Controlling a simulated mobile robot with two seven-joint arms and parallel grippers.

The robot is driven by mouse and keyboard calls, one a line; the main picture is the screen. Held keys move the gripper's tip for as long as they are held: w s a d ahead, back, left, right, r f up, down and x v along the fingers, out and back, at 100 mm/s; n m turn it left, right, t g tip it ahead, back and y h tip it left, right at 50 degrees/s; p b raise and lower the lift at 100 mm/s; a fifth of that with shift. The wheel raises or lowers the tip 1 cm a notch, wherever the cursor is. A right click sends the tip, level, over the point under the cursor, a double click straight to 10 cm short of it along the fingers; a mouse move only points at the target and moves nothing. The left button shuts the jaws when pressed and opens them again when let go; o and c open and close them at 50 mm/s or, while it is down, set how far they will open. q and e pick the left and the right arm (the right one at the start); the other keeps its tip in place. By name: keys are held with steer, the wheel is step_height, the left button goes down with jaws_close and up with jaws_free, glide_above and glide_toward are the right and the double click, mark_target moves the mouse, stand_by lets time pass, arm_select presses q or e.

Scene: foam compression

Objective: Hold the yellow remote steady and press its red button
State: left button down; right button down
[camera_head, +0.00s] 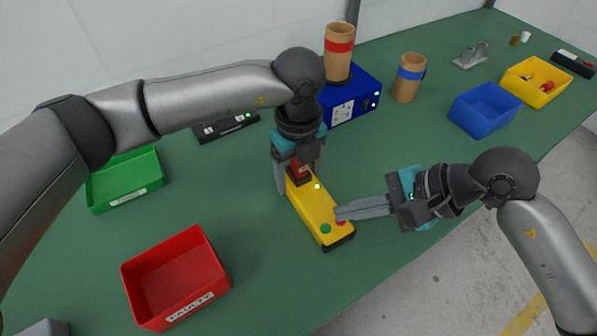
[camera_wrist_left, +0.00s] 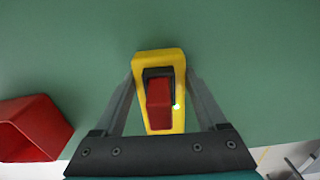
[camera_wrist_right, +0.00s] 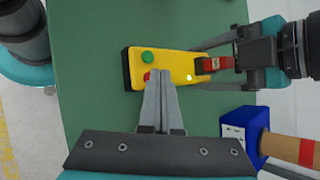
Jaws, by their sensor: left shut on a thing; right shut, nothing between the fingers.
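The yellow remote (camera_head: 313,208) lies on the green table with a green button (camera_head: 325,229), a lit green light (camera_head: 317,186) and a red block at its far end (camera_head: 299,170). My left gripper (camera_head: 297,188) is shut on the remote, its fingers along both sides near the red block; it also shows in the left wrist view (camera_wrist_left: 160,90). My right gripper (camera_head: 340,214) is shut and empty. Its fingertips are at the red button (camera_head: 341,222), which they partly hide. In the right wrist view the tips (camera_wrist_right: 160,76) overlap the red button (camera_wrist_right: 148,76); contact is hard to tell.
A red bin (camera_head: 176,278) labelled FAULTY and a green bin (camera_head: 125,180) stand left. A blue box (camera_head: 352,98) with a cardboard cylinder on top stands behind, beside another cylinder (camera_head: 408,78). Blue (camera_head: 484,109) and yellow (camera_head: 535,82) bins stand back right. The table's front edge is close to the remote.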

steer(key=shift+f, duration=0.1)
stand_by(0.3)
steer(key=shift+r, duration=0.6)
steer(key=shift+r, duration=3)
arm_select(q)
jaws_free()
